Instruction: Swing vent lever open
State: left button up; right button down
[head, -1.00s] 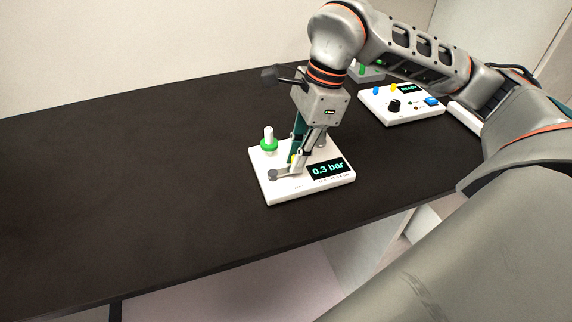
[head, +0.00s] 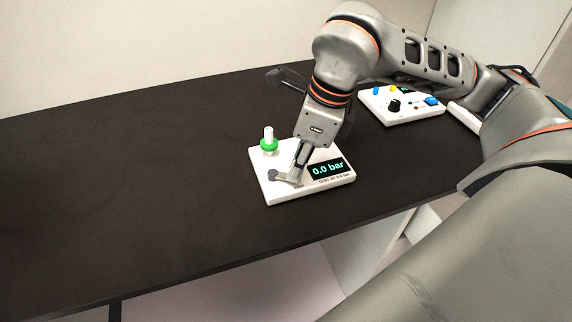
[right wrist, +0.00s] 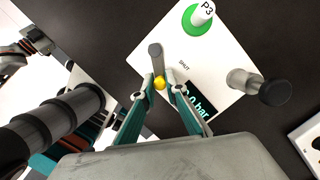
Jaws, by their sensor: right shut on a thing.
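The white vent panel (head: 325,193) lies on the dark bench. Its grey vent lever (head: 282,177) runs from a round pivot at the panel's front left toward the right. My right gripper (head: 294,179) is tilted over the panel and shut on the lever's free end. In the right wrist view, the lever (right wrist: 156,60) ends in a yellow knob (right wrist: 160,83) between the fingertips (right wrist: 161,88). The word SHUT is printed to one side of the lever. The panel display (head: 327,169) reads 0.0 bar.
A white post with a green ring (head: 269,144) stands at the panel's back left. A grey post with a dark cap (right wrist: 260,88) shows in the right wrist view. A second white control box (head: 402,107) stands behind to the right. The bench left of the panel is clear.

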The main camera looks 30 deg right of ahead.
jog(key=shift+s+a, duration=0.1)
jog(key=shift+s+a+m+t+h, duration=0.2)
jog(key=shift+a+m, duration=0.1)
jog(key=shift+m, duration=0.65)
jog(key=shift+s+a+m+t+h, duration=0.1)
jog(key=shift+s+a+m+h, duration=0.15)
jog(key=shift+m, duration=0.7)
jog(key=shift+s+a+m+h, duration=0.15)
jog(key=shift+a+m, duration=0.25)
jog(key=shift+m, duration=0.45)
jog(key=shift+a+m+h, duration=0.2)
jog(key=shift+a+m, duration=0.2)
jog(key=shift+m, duration=0.45)
jog(key=c, duration=2)
grip_release()
jog(key=shift+c, duration=0.2)
jog(key=shift+r, duration=0.1)
jog(key=shift+w+p+v, duration=0.2)
jog(key=shift+p+v, duration=0.35)
jog(key=shift+v, duration=0.4)
jog(key=shift+w+p+v, duration=0.2)
jog(key=shift+p+v, duration=0.35)
jog(key=shift+v, duration=0.4)
jog(key=shift+w+p+v, duration=0.25)
jog(key=shift+p+v, duration=0.3)
jog(key=shift+v, duration=0.35)
jog(key=shift+r, duration=0.15)
